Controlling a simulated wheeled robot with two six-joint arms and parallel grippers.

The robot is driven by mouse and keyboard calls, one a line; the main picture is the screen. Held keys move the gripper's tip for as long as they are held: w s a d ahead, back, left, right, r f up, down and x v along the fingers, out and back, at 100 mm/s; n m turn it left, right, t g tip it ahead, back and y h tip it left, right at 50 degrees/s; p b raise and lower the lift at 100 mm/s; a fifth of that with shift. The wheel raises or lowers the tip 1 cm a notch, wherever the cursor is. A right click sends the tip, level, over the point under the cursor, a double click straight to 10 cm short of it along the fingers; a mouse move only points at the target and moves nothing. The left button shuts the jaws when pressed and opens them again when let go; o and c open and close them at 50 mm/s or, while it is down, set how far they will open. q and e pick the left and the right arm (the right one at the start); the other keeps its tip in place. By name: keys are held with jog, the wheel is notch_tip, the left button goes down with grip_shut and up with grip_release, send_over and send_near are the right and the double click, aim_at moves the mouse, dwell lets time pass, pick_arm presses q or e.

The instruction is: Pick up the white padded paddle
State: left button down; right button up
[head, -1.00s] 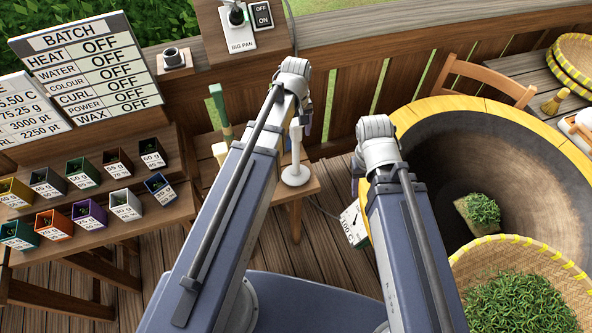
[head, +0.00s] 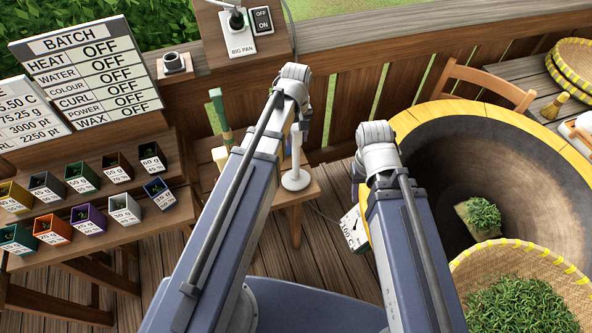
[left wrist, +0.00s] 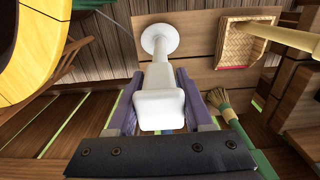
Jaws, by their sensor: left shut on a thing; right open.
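The white padded paddle (head: 295,178) stands upright over the small wooden stool, its round white disc end down and its handle up. In the left wrist view the disc (left wrist: 160,39) lies beyond a thick white handle block (left wrist: 160,108). My left gripper (left wrist: 160,104) has its purple fingers on both sides of that block and is shut on it. In the head view my left arm hides most of this grip. I cannot tell whether the disc touches the stool. My right gripper (head: 358,172) is open, mostly hidden behind its own wrist, left of the big pan.
The big pan (head: 420,140) with a yellow rim is at the right, with a basket of leaves (head: 560,262) in front. A small woven tray (left wrist: 240,62) lies near the disc. Coloured boxes stand on the left shelves.

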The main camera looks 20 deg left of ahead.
dwell(0.7)
pick_arm(q)
notch_tip(320, 180, up, 10)
jog(key=p, duration=1)
jog(key=c, duration=0.9)
grip_release()
grip_shut()
